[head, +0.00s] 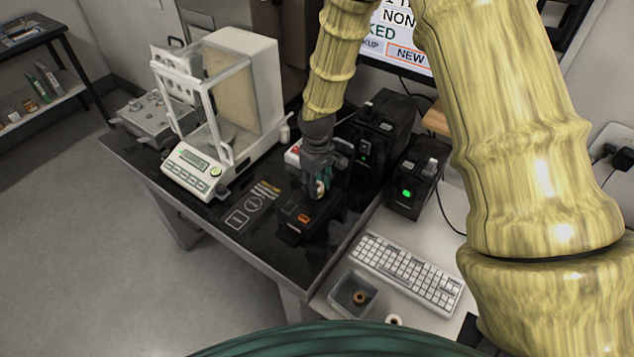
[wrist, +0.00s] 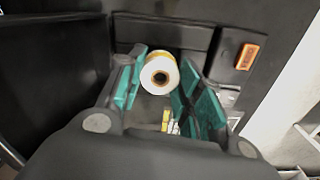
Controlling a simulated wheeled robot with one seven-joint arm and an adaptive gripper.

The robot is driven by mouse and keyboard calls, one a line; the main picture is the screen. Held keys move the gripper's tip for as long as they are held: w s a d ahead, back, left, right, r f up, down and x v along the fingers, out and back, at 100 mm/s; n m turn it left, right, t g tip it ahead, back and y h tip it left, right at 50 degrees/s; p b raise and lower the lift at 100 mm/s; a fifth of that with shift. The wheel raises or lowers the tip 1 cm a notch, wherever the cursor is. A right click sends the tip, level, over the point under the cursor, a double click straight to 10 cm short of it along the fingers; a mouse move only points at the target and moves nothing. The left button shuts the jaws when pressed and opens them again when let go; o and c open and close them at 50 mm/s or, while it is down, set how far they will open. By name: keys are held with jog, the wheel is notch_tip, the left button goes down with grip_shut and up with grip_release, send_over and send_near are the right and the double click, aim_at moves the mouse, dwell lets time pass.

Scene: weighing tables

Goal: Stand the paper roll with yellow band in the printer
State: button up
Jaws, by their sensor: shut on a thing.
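The paper roll with yellow band (wrist: 171,76) is white around a dark core, with yellow showing along its side in the wrist view. My gripper (wrist: 160,66) is shut on it, with green pads on either side. In the head view my gripper (head: 318,180) points down at the black printer (head: 297,232), and a small pale part of the roll (head: 318,189) shows between the fingers. The printer has an orange button, which also shows on the dark body (wrist: 230,75) in the wrist view. The roll's far end is hidden, so I cannot tell whether it touches the printer.
A balance with an open glass shield (head: 187,172) stands to the left. Black devices (head: 412,180) stand to the right. A keyboard (head: 405,272), a grey bin (head: 342,297) holding a brown ring and a loose white roll (head: 394,320) are nearer the front right.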

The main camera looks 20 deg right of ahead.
jog(key=shift+f, duration=0.55)
dwell(0.4)
jog(key=o, duration=1.7)
jog(key=shift+c, duration=0.2)
jog(key=shift+r+p, duration=2.45)
jog(key=shift+r, duration=1.3)
